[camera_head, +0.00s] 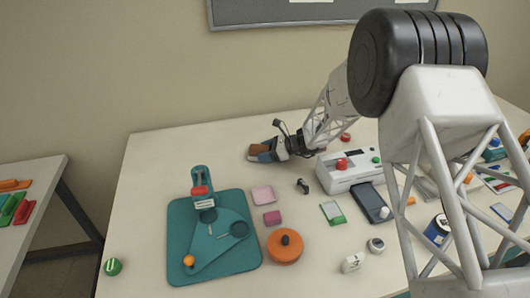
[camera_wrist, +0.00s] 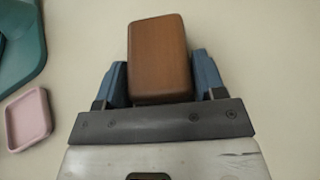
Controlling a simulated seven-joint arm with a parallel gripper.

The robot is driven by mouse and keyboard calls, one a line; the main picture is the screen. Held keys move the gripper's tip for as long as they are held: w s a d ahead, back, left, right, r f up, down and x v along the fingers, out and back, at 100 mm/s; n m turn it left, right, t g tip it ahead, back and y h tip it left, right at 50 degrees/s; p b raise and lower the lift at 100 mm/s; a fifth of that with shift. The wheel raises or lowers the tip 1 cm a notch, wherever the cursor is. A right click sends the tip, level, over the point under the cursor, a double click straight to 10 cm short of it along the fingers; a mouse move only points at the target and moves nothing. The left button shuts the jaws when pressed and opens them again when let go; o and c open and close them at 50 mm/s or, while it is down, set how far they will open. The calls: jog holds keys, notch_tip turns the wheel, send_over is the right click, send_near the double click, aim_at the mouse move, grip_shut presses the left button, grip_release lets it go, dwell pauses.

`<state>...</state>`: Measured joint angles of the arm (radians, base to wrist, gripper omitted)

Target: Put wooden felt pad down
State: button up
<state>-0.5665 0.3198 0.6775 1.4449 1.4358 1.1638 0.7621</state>
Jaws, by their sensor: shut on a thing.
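My gripper (camera_wrist: 161,84) is shut on the wooden felt pad (camera_wrist: 158,55), a brown block with rounded edges. In the wrist view the pad stands between the two blue fingers and reaches beyond their tips. In the head view the pad (camera_head: 258,149) shows at the end of my gripper (camera_head: 264,154), over the back part of the cream table. Whether the pad touches the table cannot be told. The pad's felt side cannot be made out.
A teal mat (camera_head: 245,272) with a teal device lies front left, near a pink tray (camera_head: 263,195), a magenta block (camera_head: 272,218) and an orange round thing (camera_head: 284,247). A white box with a red button (camera_head: 345,178) stands right of my gripper. Table left of my gripper is clear.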

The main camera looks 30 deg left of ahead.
jog(key=shift+f, duration=0.15)
jog(key=o, duration=0.9)
jog(key=shift+o, duration=0.2)
jog(key=shift+d+r, duration=0.1)
jog(key=shift+r, duration=0.1)
jog(key=v, duration=1.1)
jog(key=shift+w+d+r, duration=0.15)
jog(key=shift+w+d, duration=0.05)
jog(key=shift+d, duration=0.05)
